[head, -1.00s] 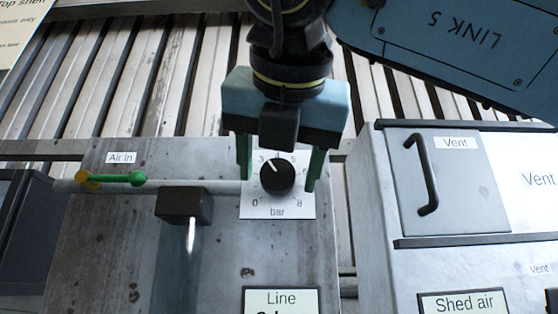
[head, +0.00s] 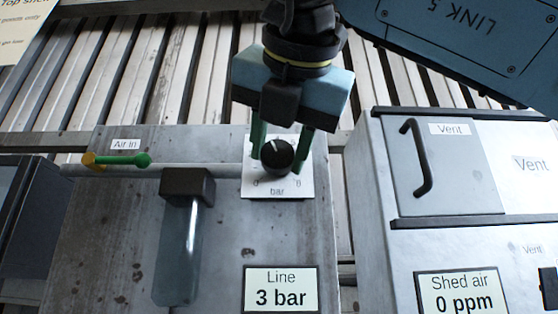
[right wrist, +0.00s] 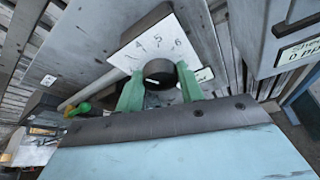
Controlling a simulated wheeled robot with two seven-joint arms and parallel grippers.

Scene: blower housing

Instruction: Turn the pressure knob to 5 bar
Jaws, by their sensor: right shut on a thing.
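The black pressure knob (head: 277,158) sits on a white dial plate (head: 262,190) marked "bar", on the grey panel. My right gripper (head: 278,165) is shut on the knob, with one green finger on each side, and the gripper is tilted. The right wrist view shows the knob (right wrist: 160,72) between the fingers, with 4, 5 and 6 legible on the plate. The line display (head: 281,290) reads 3 bar. My left gripper is not in view.
A green-handled "Air in" valve (head: 128,160) and a pipe lie left of the dial. A clear bowl (head: 178,255) hangs under a dark block (head: 187,186). At right stands a cabinet with a vent handle (head: 420,158) and a shed air display (head: 462,292) reading 0 ppm.

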